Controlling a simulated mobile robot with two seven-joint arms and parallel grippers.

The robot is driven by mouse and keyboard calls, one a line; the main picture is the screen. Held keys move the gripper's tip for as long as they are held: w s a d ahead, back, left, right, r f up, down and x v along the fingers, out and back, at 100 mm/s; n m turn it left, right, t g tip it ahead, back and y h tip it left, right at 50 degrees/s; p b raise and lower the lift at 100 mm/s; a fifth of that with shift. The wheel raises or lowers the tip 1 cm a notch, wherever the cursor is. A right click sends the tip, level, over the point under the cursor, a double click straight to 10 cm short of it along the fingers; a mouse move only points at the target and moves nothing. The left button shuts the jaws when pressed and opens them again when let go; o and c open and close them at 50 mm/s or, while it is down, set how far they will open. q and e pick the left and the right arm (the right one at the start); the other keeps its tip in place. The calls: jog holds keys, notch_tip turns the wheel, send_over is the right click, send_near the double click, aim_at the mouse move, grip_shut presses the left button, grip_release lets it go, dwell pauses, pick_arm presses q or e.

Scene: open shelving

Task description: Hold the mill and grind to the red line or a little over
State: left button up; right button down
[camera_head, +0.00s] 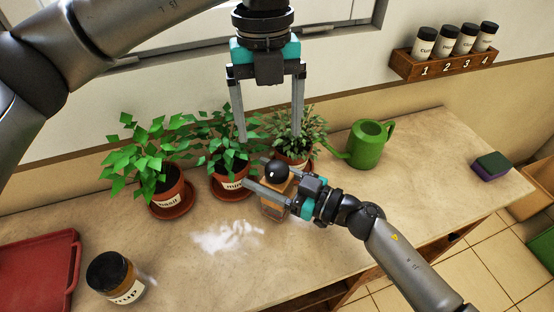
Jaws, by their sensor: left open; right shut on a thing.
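The mill (271,206) has a pale wooden body and a dark round knob (277,172) on top. It is on the counter in front of the potted plants. My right gripper (268,203) is shut on the mill's body, coming in from the right, and its fingers hide part of it. My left gripper (270,138) is open and empty, pointing down above and behind the mill, with its fingers apart on either side of the knob. The red line cannot be made out in this view.
Three potted plants stand behind: left (168,190), middle (230,177) and right (293,158). A green watering can (367,145), a dark-lidded jar (116,277), a red tray (38,270) and a sponge (491,166) are around. White powder (228,236) lies on the counter (225,275). A jar rack (443,66) is on the wall.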

aim_at(277, 165)
pick_arm(q)
jog(key=shift+n+t, duration=0.5)
jog(key=shift+n, duration=0.1)
jog(key=f, duration=0.7)
jog(key=w+d+f, duration=0.1)
jog(key=f, duration=0.2)
jog(key=shift+d+f, duration=0.1)
jog(key=shift+f, duration=0.15)
grip_shut()
